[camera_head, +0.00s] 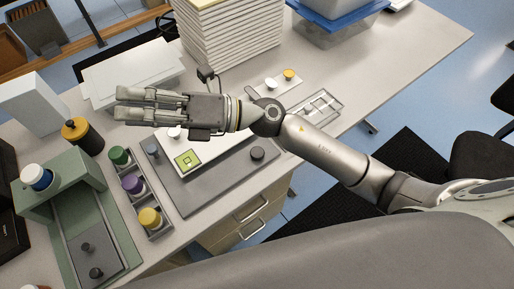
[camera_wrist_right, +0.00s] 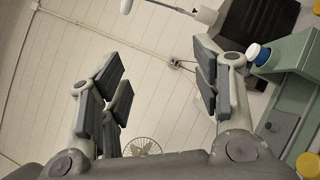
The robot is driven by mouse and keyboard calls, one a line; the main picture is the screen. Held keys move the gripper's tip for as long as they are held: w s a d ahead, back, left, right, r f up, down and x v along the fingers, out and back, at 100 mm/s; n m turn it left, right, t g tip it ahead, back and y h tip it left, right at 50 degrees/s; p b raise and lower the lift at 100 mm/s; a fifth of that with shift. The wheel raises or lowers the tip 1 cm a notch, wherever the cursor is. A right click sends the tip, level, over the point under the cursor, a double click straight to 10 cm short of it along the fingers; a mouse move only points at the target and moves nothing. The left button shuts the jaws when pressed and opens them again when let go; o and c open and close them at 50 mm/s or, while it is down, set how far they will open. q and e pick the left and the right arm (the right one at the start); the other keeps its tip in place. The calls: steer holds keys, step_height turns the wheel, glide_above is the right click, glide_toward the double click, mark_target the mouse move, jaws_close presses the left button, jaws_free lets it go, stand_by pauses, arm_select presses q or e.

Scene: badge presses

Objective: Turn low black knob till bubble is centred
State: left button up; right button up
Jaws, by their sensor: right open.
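A grey plate (camera_head: 208,193) lies on the table and carries a white board with a yellow-green square level (camera_head: 187,160). The bubble is too small to place. A dark round knob (camera_head: 257,153) sits on the right of the plate, and a grey knob (camera_head: 153,150) stands at its left corner. My right gripper (camera_head: 122,106) is above the plate's far-left side, fingers pointing left, apart from both knobs. It is open and empty in the right wrist view (camera_wrist_right: 160,72). It hides the back of the white board. My left gripper is not seen.
A green press (camera_head: 62,179) stands at the left, beside a tray of green, purple and yellow-capped pots (camera_head: 150,218). A black bottle with a yellow top (camera_head: 82,137) and a paper stack (camera_head: 225,40) stand behind.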

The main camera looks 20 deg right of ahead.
steer(key=s+a+f+n+g+h, duration=0.25)
steer(key=f+n+g+h, duration=0.2)
steer(key=f+n, duration=0.25)
steer(key=n+h, duration=0.4)
steer(key=h, duration=1.2)
glide_above(257, 152)
step_height(257, 152, down, 15)
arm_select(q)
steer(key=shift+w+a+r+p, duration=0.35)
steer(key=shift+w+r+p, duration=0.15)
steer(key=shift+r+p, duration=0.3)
arm_select(e)
steer(key=shift+t, duration=0.25)
step_height(257, 152, down, 10)
steer(key=shift+f, duration=0.1)
steer(key=c, duration=1.1)
steer(key=shift+o, duration=0.2)
